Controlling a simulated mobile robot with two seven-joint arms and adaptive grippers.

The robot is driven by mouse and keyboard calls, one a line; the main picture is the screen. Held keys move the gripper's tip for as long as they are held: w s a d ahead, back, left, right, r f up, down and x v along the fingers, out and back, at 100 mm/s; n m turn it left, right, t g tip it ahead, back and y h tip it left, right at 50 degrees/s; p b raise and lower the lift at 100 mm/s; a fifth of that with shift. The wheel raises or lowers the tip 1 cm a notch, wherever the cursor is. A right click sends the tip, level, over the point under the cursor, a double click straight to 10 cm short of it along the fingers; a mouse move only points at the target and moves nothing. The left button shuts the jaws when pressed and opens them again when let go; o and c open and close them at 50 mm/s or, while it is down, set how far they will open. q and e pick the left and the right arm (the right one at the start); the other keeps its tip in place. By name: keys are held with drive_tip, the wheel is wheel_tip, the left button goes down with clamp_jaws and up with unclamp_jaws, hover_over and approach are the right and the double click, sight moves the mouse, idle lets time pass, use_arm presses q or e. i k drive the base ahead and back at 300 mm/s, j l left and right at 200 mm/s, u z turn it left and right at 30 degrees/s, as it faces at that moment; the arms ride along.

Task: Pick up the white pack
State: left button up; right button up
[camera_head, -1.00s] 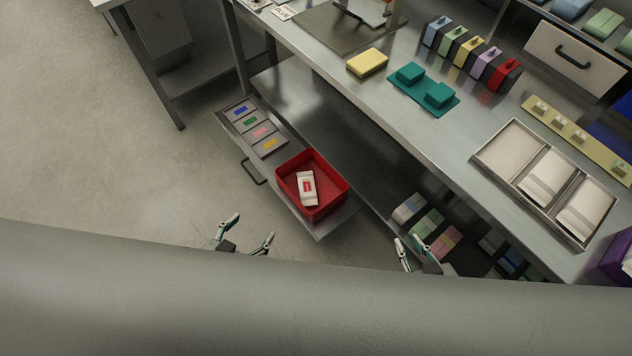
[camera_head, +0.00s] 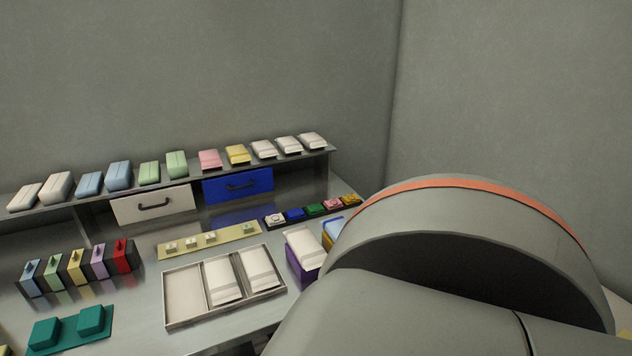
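Several white packs are in view, and I cannot tell which one the task means. Two large white packs, one in the middle compartment (camera_head: 222,280) and one in the right compartment (camera_head: 259,268), lie in a metal tray (camera_head: 184,324) on the bench; its left compartment is empty. Another white pack (camera_head: 305,249) stands in a purple box (camera_head: 306,275) right of the tray. Smaller white packs (camera_head: 288,145) lie at the right end of the upper shelf. Neither gripper is in view.
The shelf (camera_head: 200,182) also holds coloured packs. Below it are a white drawer (camera_head: 152,204) and a blue drawer (camera_head: 238,185). Coloured holders (camera_head: 78,267) and a green fixture (camera_head: 70,328) stand at left. My large grey arm link blocks the lower right.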

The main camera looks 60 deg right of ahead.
sight(309, 251)
drive_tip(key=j+z, duration=0.3)
drive_tip(key=k+j+z, duration=0.1)
drive_tip(key=z, duration=0.2)
drive_tip(key=i+l+z, duration=0.1)
drive_tip(key=z, duration=0.35)
drive_tip(key=i+l+z, duration=0.1)
drive_tip(key=l+z, duration=0.15)
drive_tip(key=z, duration=0.2)
drive_tip(key=i+l+z, duration=0.1)
drive_tip(key=z, duration=0.35)
